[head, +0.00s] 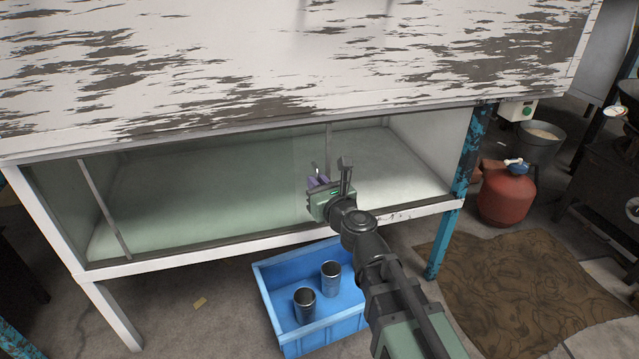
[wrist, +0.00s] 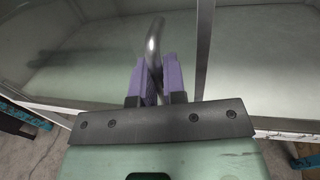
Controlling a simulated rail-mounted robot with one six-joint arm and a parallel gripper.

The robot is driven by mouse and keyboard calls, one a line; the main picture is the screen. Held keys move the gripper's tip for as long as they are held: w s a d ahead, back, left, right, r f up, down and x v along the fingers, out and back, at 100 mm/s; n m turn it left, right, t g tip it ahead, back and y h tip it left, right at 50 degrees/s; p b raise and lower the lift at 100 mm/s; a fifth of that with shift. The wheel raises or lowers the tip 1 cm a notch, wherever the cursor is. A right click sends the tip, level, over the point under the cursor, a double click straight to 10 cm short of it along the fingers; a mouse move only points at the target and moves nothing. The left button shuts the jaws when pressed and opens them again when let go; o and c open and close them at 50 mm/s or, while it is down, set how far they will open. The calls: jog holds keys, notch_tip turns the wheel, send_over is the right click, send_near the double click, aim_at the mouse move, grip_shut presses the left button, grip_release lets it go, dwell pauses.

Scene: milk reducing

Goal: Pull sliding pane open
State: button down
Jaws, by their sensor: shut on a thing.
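The sliding pane (head: 200,195) is greenish glass in the front of a white case under the tabletop. Its curved metal handle (wrist: 153,45) stands just left of a thin vertical frame bar (wrist: 203,50). My gripper (head: 318,181) is at the case front, right of its middle. In the wrist view its purple fingers (wrist: 156,78) are shut on the handle, one on each side. In the head view the fingers and wrist hide most of the handle. Right of the bar, the front (head: 390,160) looks clearer; I cannot tell whether glass covers it.
A blue crate (head: 280,322) with two metal cups (head: 305,303) stands on the floor below. The peeling white tabletop (head: 290,60) overhangs the case. A blue leg (head: 447,225), a red gas bottle (head: 506,195) and a brown mat (head: 520,285) are at the right.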

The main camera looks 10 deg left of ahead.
jog(key=shift+s+a, duration=0.15)
jog(key=shift+a, duration=0.05)
jog(key=c, duration=1.2)
grip_release()
jog(key=shift+d, duration=0.1)
